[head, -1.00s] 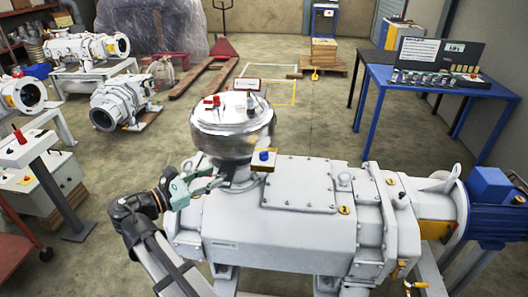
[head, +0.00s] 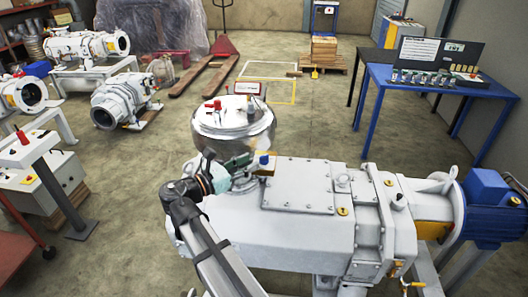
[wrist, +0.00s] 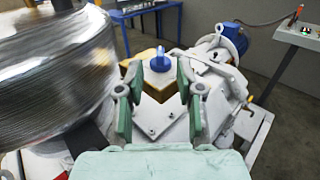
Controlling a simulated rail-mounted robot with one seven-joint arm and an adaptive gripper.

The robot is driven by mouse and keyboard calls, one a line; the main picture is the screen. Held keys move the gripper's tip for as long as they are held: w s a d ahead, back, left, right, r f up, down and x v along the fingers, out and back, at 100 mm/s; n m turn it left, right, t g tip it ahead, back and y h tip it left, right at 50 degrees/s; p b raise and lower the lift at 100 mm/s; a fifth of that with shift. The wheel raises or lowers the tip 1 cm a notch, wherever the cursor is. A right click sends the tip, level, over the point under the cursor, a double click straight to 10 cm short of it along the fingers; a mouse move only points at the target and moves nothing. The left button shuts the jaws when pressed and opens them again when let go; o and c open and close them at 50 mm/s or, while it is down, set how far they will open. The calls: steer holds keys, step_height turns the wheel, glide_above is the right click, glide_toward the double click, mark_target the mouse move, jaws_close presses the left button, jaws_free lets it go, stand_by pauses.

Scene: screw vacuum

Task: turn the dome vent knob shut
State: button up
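A shiny metal dome (head: 232,128) stands on the left end of the grey pump. A red knob (head: 217,105) sits on its top; I cannot tell its setting. A blue knob (head: 264,159) stands on a yellow-edged block beside the dome. My gripper (head: 246,161) is low at the dome's right front, just left of the blue knob in the head view. In the wrist view my gripper (wrist: 160,98) has its green fingers apart with nothing between them. The blue knob (wrist: 160,63) shows beyond and between the fingertips. The blurred dome side (wrist: 50,75) is close on the left.
The pump body (head: 300,210) with its bolted cover extends right to a blue motor (head: 490,195). A blue table (head: 440,90) with a panel stands behind right. Other pumps stand at the back left. There is open room above the pump.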

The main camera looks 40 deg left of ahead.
mark_target(260, 158)
steer(key=p+x, duration=0.1)
steer(key=x, duration=0.5)
steer(key=shift+w+f, duration=0.1)
steer(key=shift+w, duration=0.1)
jaws_close()
